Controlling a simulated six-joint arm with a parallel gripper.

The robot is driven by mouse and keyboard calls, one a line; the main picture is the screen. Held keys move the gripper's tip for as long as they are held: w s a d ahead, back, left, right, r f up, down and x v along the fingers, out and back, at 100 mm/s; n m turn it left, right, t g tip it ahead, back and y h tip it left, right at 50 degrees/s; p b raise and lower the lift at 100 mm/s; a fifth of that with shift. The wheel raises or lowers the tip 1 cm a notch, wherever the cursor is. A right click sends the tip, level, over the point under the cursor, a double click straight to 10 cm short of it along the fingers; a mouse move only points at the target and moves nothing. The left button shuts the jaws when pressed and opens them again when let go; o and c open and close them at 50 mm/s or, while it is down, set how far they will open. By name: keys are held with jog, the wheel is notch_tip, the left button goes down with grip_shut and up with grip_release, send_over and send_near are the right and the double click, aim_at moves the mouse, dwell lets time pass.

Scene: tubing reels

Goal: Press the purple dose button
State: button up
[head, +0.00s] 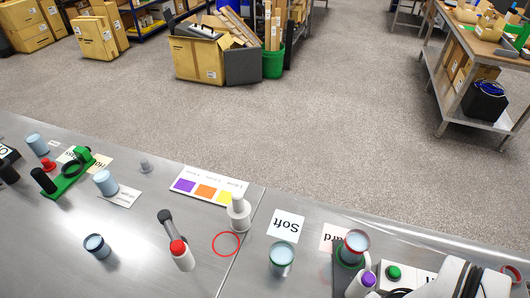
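A purple round cap or button (369,278) tops a small white upright body near the bottom edge, right of centre. The lower part of that body is cut off by the frame. It stands just in front of a cup with a red rim (355,241) on a dark green and grey stand. White and dark links of my own arm fill the bottom right corner, to the right of the purple top. The fingers of my gripper do not show, so its opening and any contact are hidden.
A green button (393,272) sits right of the purple top. A red-topped white bottle (181,255), a pale cup (282,257) and a white bottle (238,212) stand further left. A card with purple, orange and yellow patches (208,190) lies on the steel bench (130,262).

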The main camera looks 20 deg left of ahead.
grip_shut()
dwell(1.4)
